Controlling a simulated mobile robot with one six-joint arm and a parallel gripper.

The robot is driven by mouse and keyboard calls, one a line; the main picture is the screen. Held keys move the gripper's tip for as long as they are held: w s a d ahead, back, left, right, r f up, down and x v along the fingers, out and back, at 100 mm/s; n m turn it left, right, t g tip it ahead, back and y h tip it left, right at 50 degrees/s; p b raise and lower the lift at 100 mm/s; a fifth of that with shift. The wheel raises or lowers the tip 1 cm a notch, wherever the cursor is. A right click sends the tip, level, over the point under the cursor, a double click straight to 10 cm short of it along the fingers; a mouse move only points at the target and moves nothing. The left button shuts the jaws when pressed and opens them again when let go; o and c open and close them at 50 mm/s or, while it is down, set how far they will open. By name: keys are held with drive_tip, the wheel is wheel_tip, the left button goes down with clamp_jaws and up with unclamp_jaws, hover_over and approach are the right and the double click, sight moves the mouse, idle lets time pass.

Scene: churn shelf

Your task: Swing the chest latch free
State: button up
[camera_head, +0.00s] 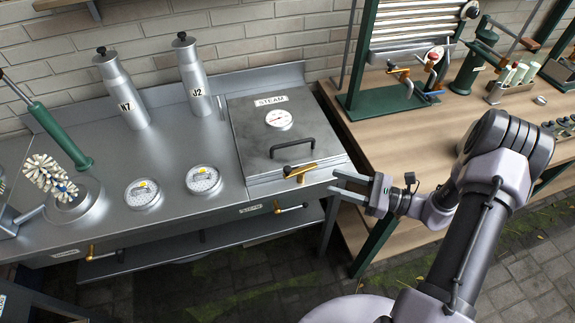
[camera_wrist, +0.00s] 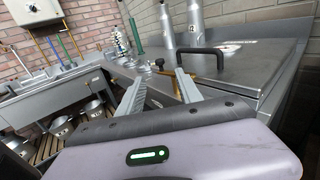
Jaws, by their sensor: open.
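The steam chest (camera_head: 290,125) is a square metal box with a closed lid, a round gauge and a black bar handle, at the right end of the steel counter. Its brass latch (camera_head: 300,171) lies at the lid's front edge. In the wrist view the latch (camera_wrist: 184,82) shows just beyond my fingers, partly hidden by them. My gripper (camera_head: 333,183) is open and empty, at the counter's front right corner. Its fingertips point left, a little right of the latch and apart from it. The fingers show in the wrist view (camera_wrist: 163,82) too.
Two metal bottles, N7 (camera_head: 123,90) and J2 (camera_head: 194,80), stand at the back. Two round gauges (camera_head: 204,180) and a brush stand (camera_head: 73,205) are to the left. A brass-ended drawer handle (camera_head: 290,208) juts below the chest. A wooden bench (camera_head: 395,160) stands right.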

sight(287, 168)
drive_tip(key=b+x, duration=0.2)
drive_tip(key=x, duration=1.2)
drive_tip(key=shift+a+b, duration=0.3)
drive_tip(key=shift+a, duration=0.1)
clamp_jaws()
